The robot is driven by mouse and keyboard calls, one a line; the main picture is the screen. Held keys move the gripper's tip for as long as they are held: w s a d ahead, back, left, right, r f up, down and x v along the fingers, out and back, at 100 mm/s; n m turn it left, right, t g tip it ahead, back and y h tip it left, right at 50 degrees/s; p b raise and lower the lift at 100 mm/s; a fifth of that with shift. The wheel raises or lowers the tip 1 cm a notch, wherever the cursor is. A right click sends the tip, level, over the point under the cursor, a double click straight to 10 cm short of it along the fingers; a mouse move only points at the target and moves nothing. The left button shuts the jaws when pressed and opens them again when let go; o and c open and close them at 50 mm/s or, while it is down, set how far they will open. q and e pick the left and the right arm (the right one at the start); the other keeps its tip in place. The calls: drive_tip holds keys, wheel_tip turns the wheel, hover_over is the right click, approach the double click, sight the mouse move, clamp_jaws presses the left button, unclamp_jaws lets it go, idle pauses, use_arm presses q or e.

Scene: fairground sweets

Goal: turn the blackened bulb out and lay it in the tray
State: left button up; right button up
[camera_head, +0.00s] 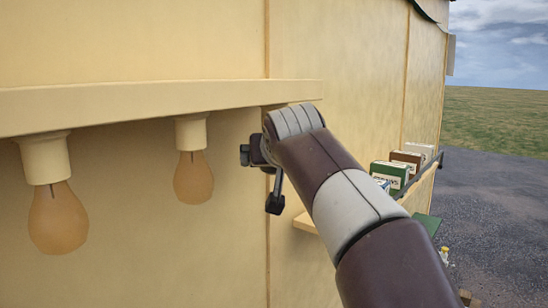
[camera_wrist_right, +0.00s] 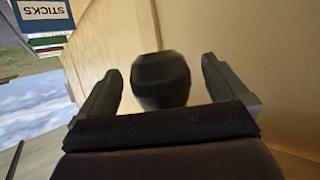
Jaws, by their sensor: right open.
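The blackened bulb (camera_wrist_right: 161,80) shows in the right wrist view as a dark, rounded shape between my right gripper's fingers, with a gap on each side. In the head view it is hidden behind my right arm. My right gripper (camera_head: 265,178) is open near the wall, just below the ledge; its two fingers also show in the wrist view (camera_wrist_right: 160,72). Two amber bulbs hang from cream sockets to its left: a near one (camera_head: 58,218) and a farther one (camera_head: 193,178). I cannot make out the tray. My left gripper is not in view.
The cream ledge (camera_head: 150,103) runs along the wall above the bulbs. A small shelf (camera_head: 305,223) shows beneath my right gripper. Green (camera_head: 389,174), brown (camera_head: 407,160) and white boxes stand on a rack farther right.

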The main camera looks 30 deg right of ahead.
drive_tip(key=shift+d, duration=0.1)
drive_tip(key=shift+n+y, duration=0.5)
drive_tip(key=shift+y, duration=0.1)
drive_tip(key=shift+f+n+t+y, duration=0.15)
drive_tip(key=shift+n+t+y, duration=0.25)
drive_tip(key=shift+n+y, duration=0.8)
drive_tip(key=shift+y, duration=0.2)
drive_tip(key=shift+w, duration=0.1)
